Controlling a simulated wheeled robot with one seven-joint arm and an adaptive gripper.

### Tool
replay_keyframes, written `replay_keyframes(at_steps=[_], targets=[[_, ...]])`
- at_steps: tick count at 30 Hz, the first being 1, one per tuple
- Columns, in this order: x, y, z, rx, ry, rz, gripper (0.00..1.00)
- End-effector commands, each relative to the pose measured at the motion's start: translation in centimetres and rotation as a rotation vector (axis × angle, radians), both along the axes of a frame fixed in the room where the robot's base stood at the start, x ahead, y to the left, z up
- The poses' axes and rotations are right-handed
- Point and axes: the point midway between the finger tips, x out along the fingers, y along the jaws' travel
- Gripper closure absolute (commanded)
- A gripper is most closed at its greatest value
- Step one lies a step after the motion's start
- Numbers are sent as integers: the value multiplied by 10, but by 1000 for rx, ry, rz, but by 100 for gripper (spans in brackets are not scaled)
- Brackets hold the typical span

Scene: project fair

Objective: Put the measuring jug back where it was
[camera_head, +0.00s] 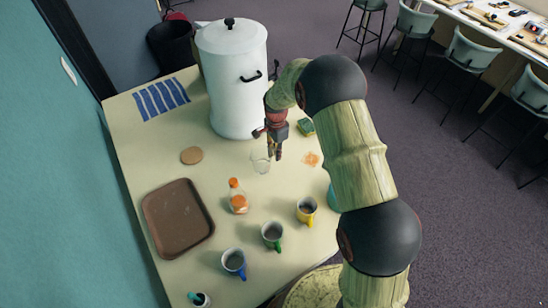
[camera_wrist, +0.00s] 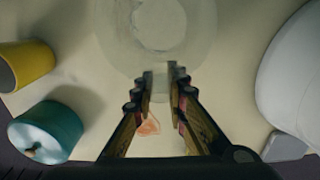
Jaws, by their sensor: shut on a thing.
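The clear measuring jug (camera_head: 260,163) is upright or nearly so near the middle of the table, in front of the white urn; it is faint against the tabletop. In the wrist view the jug (camera_wrist: 160,28) shows as pale see-through rings at the top. My gripper (camera_head: 273,155) points down at the jug's right side, and in the wrist view its fingers (camera_wrist: 160,80) are closed on the jug's near edge, seemingly its handle. I cannot tell whether the jug's base touches the table.
The white urn (camera_head: 232,80) stands close behind. An orange stain (camera_head: 312,159) and green sponge (camera_head: 306,127) lie right of the jug. A round coaster (camera_head: 191,155), brown tray (camera_head: 178,220), orange-capped bottle (camera_head: 238,197) and several mugs, including a yellow one (camera_head: 306,210), surround it.

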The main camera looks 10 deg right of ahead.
Motion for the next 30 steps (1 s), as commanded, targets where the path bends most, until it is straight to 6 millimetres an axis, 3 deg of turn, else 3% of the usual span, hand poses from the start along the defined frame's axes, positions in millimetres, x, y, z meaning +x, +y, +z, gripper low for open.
replay_keyframes(at_steps=[10,16,28,29,30], targets=[[14,6,-17,0,-1,1,100],[13,5,-43,0,0,0,100],[13,5,-49,1,-2,0,100],[13,5,-49,0,-1,0,85],[13,5,-49,0,-1,0,82]])
